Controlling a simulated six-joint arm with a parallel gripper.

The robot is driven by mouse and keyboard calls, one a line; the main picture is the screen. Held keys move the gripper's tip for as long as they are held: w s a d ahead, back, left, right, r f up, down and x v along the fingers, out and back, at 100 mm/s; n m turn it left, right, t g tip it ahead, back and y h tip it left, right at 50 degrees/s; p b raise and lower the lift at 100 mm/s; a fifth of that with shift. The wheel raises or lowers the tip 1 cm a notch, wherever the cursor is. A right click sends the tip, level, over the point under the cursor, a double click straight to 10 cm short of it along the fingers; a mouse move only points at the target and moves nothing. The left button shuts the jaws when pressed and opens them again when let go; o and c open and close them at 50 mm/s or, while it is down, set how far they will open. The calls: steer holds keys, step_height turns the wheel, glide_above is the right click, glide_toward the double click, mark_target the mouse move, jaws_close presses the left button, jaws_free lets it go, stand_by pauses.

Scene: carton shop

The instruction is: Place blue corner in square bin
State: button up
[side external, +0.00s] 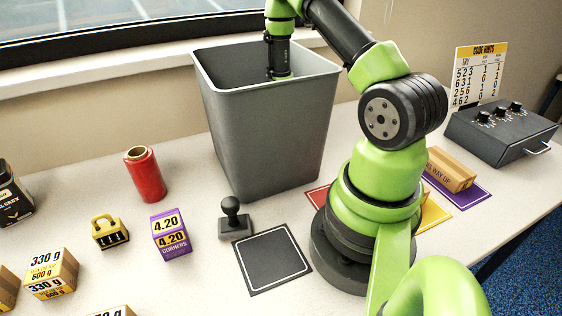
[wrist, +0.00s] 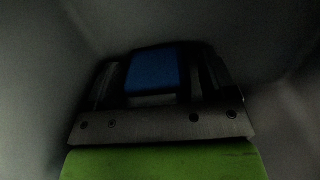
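The square bin (side external: 262,135) is tall, grey and open at the top, standing at the back of the table. My gripper reaches down into it, and its fingers are hidden behind the front wall in the side view. In the dark wrist view, my gripper (wrist: 155,72) has the blue corner (wrist: 152,70) between its fingers, and it looks shut on it. The bin's grey walls surround them. The bin floor and the gap below the blue corner cannot be made out.
A dial box (side external: 500,131) stands at right. The window wall is close behind the bin.

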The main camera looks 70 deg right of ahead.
step_height(320, 180, up, 12)
steer(key=shift+r, duration=0.15)
stand_by(0.6)
